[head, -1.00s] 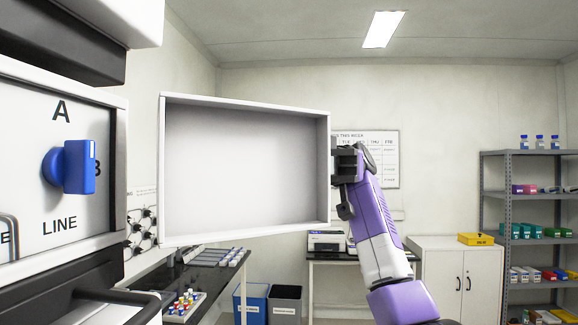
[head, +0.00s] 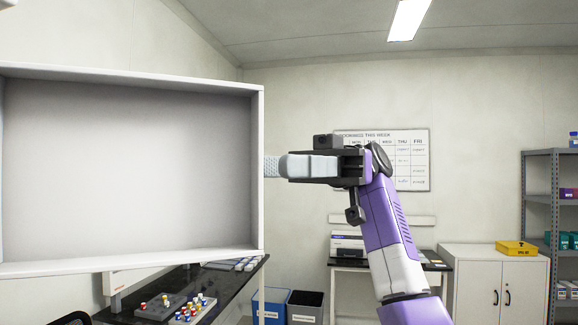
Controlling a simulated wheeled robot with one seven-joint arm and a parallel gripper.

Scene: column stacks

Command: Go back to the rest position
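My gripper (head: 287,167) is at the middle of the head view, at the end of my purple and white arm, with its grey fingers pointing left. One finger shows its textured pad past the tip of the nearer one, so the fingers look parted, with nothing seen between them. The fingertips lie close beside the right edge of a white, shallow, box-like door (head: 130,170) that stands swung open. I cannot tell whether they touch it.
Below the door is a dark bench (head: 225,290) with racks of coloured caps (head: 187,308). A blue bin (head: 270,305), a black bin (head: 305,307), a white cabinet (head: 487,280) and a grey shelf (head: 537,215) stand farther back. The air right of my arm looks clear.

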